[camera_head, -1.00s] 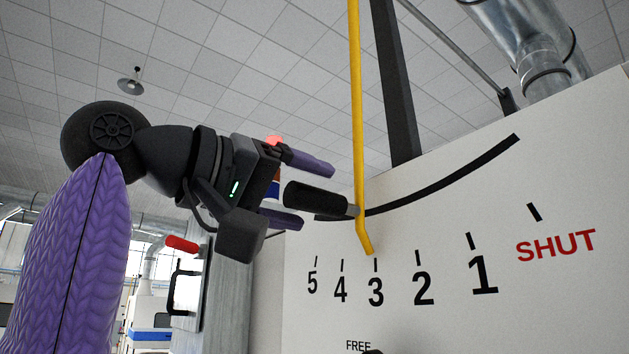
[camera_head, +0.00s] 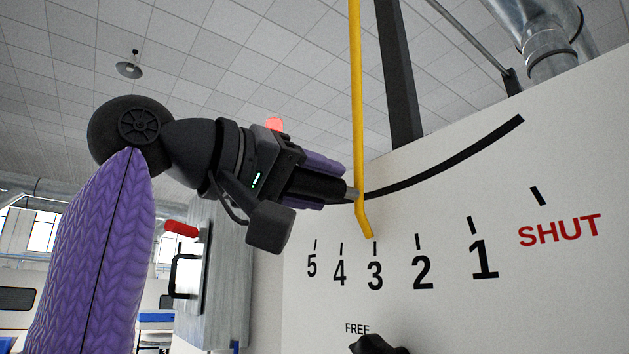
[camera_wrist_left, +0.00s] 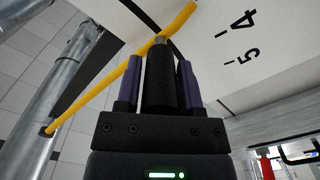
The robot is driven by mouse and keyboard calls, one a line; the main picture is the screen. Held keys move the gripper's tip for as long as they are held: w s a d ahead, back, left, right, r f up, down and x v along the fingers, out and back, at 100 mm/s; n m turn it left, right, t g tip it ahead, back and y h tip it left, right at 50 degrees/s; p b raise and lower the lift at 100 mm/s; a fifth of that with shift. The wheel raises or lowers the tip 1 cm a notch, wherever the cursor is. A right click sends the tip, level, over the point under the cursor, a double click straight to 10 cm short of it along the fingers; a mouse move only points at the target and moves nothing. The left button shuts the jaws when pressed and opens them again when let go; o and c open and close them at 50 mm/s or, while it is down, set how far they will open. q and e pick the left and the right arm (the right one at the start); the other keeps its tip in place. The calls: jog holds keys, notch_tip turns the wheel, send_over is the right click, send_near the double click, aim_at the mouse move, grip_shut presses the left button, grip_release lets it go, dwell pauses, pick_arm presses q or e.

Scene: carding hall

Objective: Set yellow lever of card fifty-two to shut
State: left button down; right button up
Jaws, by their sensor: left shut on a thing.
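The yellow lever (camera_head: 357,110) hangs down in front of a white panel in the head view. Its bent tip points at the mark above 3 on the scale. A black handle (camera_head: 325,187) sticks out from the lever toward my left gripper (camera_head: 322,186). My left gripper is shut on this handle, with a purple finger on either side of it. In the left wrist view, the handle (camera_wrist_left: 159,80) lies between the two purple fingers, and the yellow lever (camera_wrist_left: 110,80) crosses beyond it. My right gripper is not in view.
The white panel (camera_head: 450,310) carries the numbers 5 to 1 and a red SHUT (camera_head: 560,231) at the right. A black curved slot (camera_head: 450,165) runs above the scale. A dark knob (camera_head: 377,344) sits below FREE. A grey cabinet with a red handle (camera_head: 181,229) stands left.

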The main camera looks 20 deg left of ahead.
pick_arm(q)
jog(key=s+d+r+n+b, duration=0.2)
jog(key=s+d+n, duration=0.1)
jog(key=s+d, duration=0.6)
jog(key=d, duration=0.3)
jog(key=shift+s+n, duration=0.3)
jog(key=shift+n, duration=0.1)
jog(key=c, duration=0.5)
grip_release()
jog(key=shift+c, duration=0.2)
jog(key=o, duration=0.3)
jog(key=shift+s+d, duration=0.25)
jog(key=shift+d, duration=0.2)
jog(key=b+v, duration=0.3)
jog(key=v, duration=0.7)
jog(key=shift+b, duration=0.3)
